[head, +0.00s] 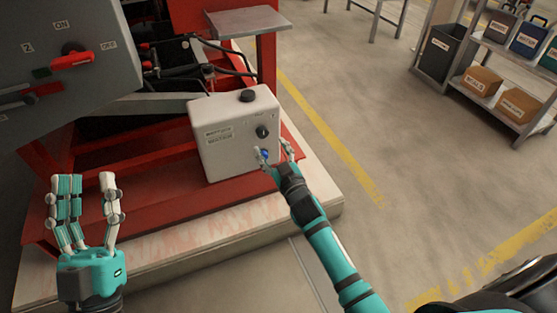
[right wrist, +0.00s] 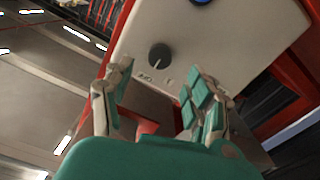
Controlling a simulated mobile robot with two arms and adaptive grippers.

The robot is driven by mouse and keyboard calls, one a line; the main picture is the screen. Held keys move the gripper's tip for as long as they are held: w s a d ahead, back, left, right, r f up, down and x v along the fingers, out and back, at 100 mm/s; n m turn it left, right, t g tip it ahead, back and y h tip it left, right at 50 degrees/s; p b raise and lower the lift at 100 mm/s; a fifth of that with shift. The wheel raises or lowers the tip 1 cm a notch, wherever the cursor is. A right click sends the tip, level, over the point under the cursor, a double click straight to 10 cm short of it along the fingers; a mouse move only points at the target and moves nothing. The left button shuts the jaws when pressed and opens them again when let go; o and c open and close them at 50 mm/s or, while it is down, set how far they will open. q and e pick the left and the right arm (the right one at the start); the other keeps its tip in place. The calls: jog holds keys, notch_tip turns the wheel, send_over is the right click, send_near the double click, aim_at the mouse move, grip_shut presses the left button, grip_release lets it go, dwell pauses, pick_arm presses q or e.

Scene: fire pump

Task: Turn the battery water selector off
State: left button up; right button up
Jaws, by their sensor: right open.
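The white battery water box (head: 215,150) stands on the red frame, with a label on its front. Its dark round selector knob (head: 263,131) is at the right of the front face. In the right wrist view the knob (right wrist: 159,55) shows a pale pointer line, with small markings beside it too blurred to read. My right gripper (head: 274,152) is open and empty just in front of the box, by the knob. In the right wrist view its fingers (right wrist: 158,88) are spread either side of the knob's line, with no visible contact. My left gripper (head: 86,184) is open and empty at lower left.
A blue round part (head: 264,154) is below the knob. A black cap (head: 247,96) sits on the box top. A grey panel (head: 70,85) with a red ON/OFF handle is at upper left. Open floor (head: 335,115) lies right; shelves (head: 497,70) stand far right.

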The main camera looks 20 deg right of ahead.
jog(key=s, duration=0.5)
jog(key=shift+d, duration=0.1)
